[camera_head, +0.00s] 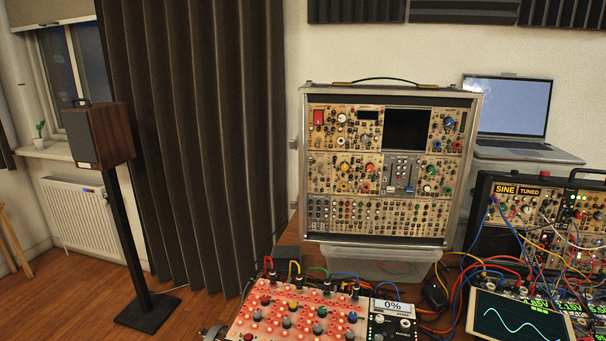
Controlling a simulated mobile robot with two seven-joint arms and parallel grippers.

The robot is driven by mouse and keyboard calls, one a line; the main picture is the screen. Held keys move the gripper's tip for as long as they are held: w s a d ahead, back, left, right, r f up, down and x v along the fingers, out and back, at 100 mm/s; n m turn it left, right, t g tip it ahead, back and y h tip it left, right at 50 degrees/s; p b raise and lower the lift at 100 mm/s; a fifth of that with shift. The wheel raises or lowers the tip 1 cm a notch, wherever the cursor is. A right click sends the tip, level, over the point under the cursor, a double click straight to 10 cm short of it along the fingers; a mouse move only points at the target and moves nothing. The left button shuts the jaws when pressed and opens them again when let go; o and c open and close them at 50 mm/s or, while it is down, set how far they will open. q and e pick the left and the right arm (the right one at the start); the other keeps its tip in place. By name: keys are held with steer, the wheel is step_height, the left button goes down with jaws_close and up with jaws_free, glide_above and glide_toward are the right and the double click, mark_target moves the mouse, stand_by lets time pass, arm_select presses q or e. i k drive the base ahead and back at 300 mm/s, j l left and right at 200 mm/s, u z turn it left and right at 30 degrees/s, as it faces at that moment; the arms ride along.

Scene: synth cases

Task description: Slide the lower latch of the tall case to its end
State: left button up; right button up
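The tall case (474,165) stands upright in the middle of the view, with a silver frame, a top handle and several rows of beige synth modules. Two small metal latches stick out from its left side. The upper latch (293,144) is about halfway up, and the lower latch (293,205) is nearer the bottom. The lower latch is too small here to tell how far along its travel it sits. Neither of my grippers can be made out in this view.
A clear plastic box (380,264) is under the tall case. A red-lit panel (262,322) with cables and a small 0% display unit (393,307) stand in front. A cabled case (482,212), laptop (512,107) and scope screen (520,320) are right. Curtains (200,140) hang left.

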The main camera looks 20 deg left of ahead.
mark_target(294, 206)
steer(key=u, duration=0.35)
steer(key=j+z, duration=0.25)
steer(key=j, duration=0.85)
steer(key=k+j+z, duration=0.1)
steer(key=j+z, duration=0.15)
steer(key=j, duration=0.85)
